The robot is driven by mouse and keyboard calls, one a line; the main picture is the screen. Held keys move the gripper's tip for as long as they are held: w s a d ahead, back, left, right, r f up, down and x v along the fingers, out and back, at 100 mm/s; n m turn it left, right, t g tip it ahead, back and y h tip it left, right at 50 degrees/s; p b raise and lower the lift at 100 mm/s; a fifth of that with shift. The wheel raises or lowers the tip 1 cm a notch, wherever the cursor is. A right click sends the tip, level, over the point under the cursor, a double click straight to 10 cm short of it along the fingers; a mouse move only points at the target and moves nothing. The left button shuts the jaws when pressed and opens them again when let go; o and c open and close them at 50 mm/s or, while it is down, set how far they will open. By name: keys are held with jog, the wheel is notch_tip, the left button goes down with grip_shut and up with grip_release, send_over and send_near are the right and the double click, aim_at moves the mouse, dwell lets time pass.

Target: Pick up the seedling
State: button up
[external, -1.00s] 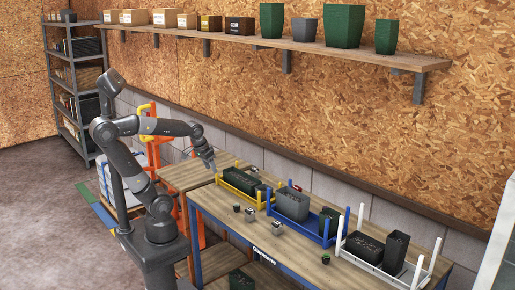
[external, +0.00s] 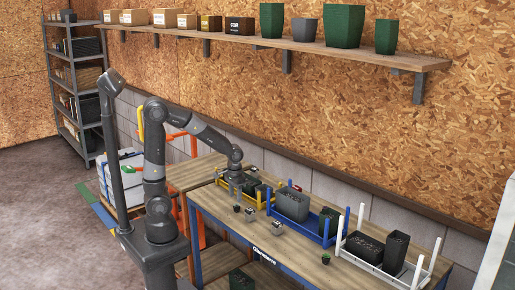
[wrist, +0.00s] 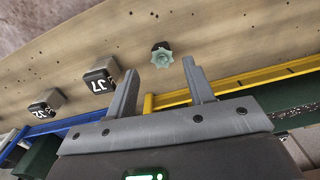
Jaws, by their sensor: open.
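A small pale green seedling (wrist: 163,55) in a dark pot stands on the wooden table, shown in the wrist view beyond my fingertips. In the external view its small dark pot (external: 237,208) is near the table's left front edge. My gripper (wrist: 161,68) is open and empty, with its fingers apart. In the external view my gripper (external: 236,190) is above the table beside the yellow crate, close to the seedling. Another small green plant (external: 326,258) stands further right on the table.
Two grey numbered cubes (wrist: 100,79) (wrist: 47,103) stand beside the seedling. A yellow-railed crate (external: 222,183), a blue crate (external: 325,240) and a white crate (external: 349,258) hold pots behind. The table's front strip is mostly clear.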

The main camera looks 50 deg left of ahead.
aim_at(236, 205)
notch_tip(236, 205, down, 6)
jog(key=shift+w+f, duration=0.1)
jog(key=shift+f, duration=0.15)
jog(key=c, duration=1)
jog(key=shift+r, duration=0.1)
